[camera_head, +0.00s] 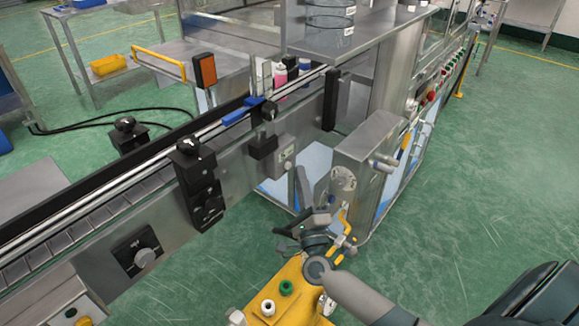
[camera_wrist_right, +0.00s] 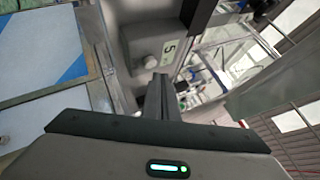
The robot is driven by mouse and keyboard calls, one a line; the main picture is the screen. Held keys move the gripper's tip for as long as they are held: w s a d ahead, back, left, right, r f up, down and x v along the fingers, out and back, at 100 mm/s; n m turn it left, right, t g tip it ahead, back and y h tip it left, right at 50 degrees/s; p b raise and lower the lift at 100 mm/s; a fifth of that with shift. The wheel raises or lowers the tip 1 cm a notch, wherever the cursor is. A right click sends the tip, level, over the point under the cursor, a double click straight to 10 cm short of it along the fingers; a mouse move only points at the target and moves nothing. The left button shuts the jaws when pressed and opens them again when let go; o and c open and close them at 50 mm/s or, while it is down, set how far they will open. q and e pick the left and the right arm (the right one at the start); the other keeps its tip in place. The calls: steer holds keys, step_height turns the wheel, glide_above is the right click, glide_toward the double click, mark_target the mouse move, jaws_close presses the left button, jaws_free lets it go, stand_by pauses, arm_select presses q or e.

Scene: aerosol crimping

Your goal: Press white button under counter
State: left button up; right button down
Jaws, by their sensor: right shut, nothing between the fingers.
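A small grey box (camera_head: 284,152) with a pale round button (camera_head: 288,165) is fixed to the conveyor's side, below its upper edge. In the right wrist view the grey box (camera_wrist_right: 147,42) has a pale round knob (camera_wrist_right: 150,62) and a label beside it. My right gripper (camera_head: 299,174) points up at this box from below. Its fingers are shut and empty. In the right wrist view the fingertips (camera_wrist_right: 161,78) are just below the knob; I cannot tell whether they touch it. My left gripper is not in view.
A yellow control box (camera_head: 299,309) with a white button (camera_head: 268,307) and a green button (camera_head: 286,287) stands below my right wrist. A metal box (camera_head: 365,150) with fittings is just right of the fingers. Green floor on the right is open.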

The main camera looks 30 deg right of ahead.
steer(key=shift+w+a, duration=0.1)
steer(key=shift+w, duration=0.05)
steer(key=shift+w+a, duration=0.1)
steer(key=shift+w, duration=0.15)
steer(key=shift+w+a, duration=0.15)
steer(key=shift+w, duration=0.25)
stand_by(0.9)
steer(key=shift+s, duration=0.15)
steer(key=shift+s+d, duration=0.35)
steer(key=shift+s, duration=0.3)
